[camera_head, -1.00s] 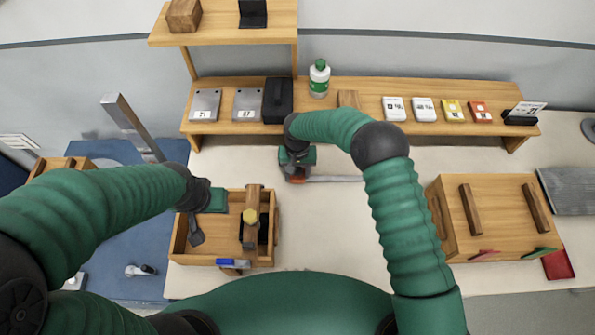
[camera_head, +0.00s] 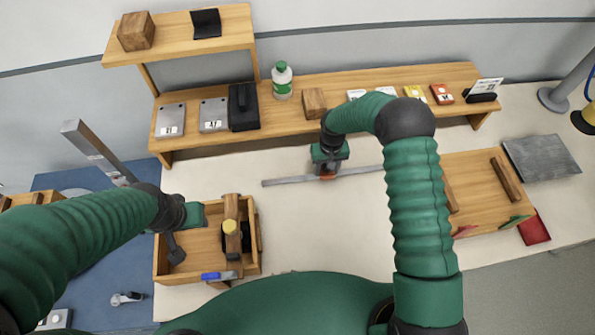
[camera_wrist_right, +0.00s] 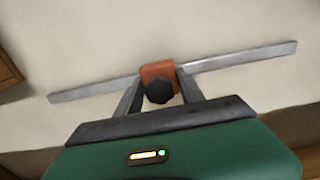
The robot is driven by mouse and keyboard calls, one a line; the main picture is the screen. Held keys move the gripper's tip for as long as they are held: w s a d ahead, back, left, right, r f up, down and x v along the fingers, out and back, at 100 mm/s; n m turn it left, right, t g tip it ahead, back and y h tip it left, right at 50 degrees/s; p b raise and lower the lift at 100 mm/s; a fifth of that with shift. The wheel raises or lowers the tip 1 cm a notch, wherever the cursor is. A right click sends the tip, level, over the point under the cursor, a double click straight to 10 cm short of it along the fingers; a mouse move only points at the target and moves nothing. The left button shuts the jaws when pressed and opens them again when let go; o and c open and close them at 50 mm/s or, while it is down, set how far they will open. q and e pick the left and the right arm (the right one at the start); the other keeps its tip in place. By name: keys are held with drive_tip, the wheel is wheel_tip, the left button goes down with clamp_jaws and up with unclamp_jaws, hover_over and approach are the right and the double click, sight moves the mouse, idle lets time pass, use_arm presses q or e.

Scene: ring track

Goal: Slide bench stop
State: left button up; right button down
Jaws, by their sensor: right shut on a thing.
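The bench stop is an orange-red block with a dark knob (camera_wrist_right: 158,82) on a long flat metal rail (camera_wrist_right: 240,57). In the head view the rail (camera_head: 290,181) lies on the pale bench, running left to right. My right gripper (camera_head: 328,172) is over the rail, and in the right wrist view its two fingers (camera_wrist_right: 160,88) are shut on the orange-red block, one on each side. My left gripper (camera_head: 175,240) is at the left side of the wooden tool box; its fingers are dark and small, so I cannot tell how they stand.
The open wooden tool box (camera_head: 206,275) stands at the left with a wooden-handled tool inside. A wooden shelf (camera_head: 290,118) runs along the back. A wooden case (camera_head: 478,180) stands at the right. The bench around the rail is clear.

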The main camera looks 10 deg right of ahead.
sight(377, 167)
drive_tip(key=d+b, duration=0.2)
drive_tip(key=d, duration=1.5)
drive_tip(key=shift+d, duration=0.45)
drive_tip(key=c, duration=1)
unclamp_jaws()
drive_tip(key=shift+d, duration=0.1)
drive_tip(key=shift+o, duration=1.4)
drive_tip(key=shift+d, duration=0.1)
